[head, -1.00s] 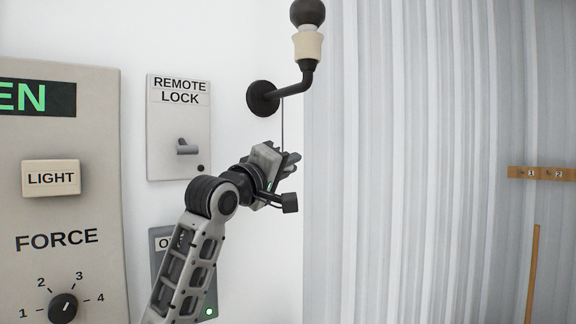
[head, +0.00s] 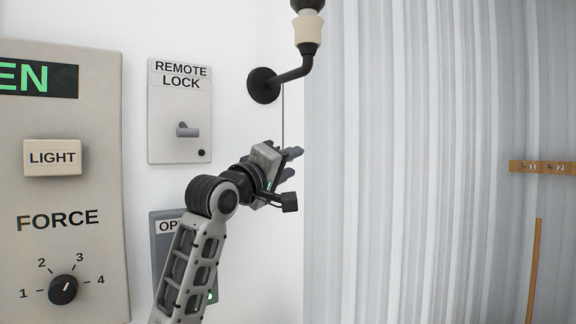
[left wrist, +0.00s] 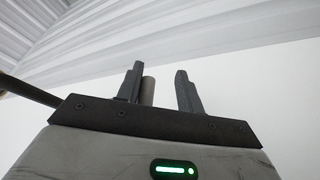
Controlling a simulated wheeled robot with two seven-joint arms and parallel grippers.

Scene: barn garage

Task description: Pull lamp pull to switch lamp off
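The wall lamp (head: 306,35) is at the top of the head view, its dark bulb cut off by the edge. It has a cream socket and a black curved arm on a round wall plate. A thin pull cord (head: 283,115) hangs from it to my left gripper (head: 292,164). In the left wrist view a small brownish cylinder, the lamp pull (left wrist: 148,91), stands between my fingers, close to the left finger. A clear gap separates it from the right finger, so the gripper is open around it. In the head view my gripper hides the pull. My right gripper is not in view.
A remote lock panel (head: 180,135) with a small lever is on the wall left of my gripper. A larger panel (head: 95,130) with a light button and force knob is further left. Grey corrugated wall (head: 420,150) fills the right. A grey box (head: 162,245) is partly behind my arm.

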